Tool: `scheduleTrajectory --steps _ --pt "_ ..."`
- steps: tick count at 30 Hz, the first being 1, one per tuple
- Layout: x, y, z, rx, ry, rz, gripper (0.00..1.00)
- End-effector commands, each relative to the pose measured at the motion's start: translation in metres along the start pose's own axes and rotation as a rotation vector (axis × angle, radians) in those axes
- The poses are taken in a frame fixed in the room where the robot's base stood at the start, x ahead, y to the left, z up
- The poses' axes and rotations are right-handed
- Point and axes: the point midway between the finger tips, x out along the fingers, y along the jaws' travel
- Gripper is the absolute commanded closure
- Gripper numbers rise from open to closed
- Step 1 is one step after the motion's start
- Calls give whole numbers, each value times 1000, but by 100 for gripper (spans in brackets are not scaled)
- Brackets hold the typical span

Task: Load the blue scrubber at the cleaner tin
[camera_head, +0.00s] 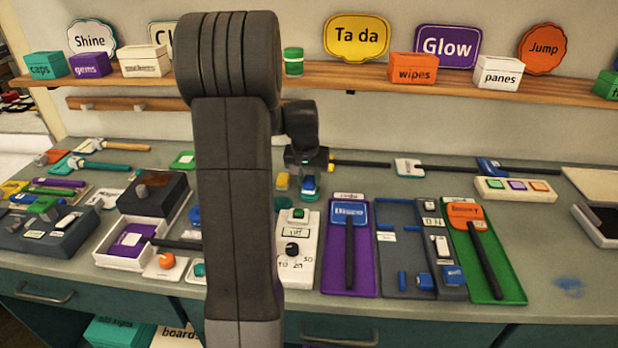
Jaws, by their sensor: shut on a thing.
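My gripper (308,168) is behind my arm column, pointing down over the back middle of the counter. It is shut on a small blue block, which I take to be the blue scrubber (309,184); it shows just below the jaws.
Long-handled tools with white (408,168) and blue (489,165) heads lie along the back. A white dial panel (298,255) and a purple tray (363,275) are in front. A blue smear (570,284) marks bare counter at right.

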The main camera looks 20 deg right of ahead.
Motion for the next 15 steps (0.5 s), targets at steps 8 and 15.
scheduleTrajectory --steps 8,15 --pt "-12 0 -2 0 -3 0 87" --pt "-32 1 -8 0 -3 0 87"
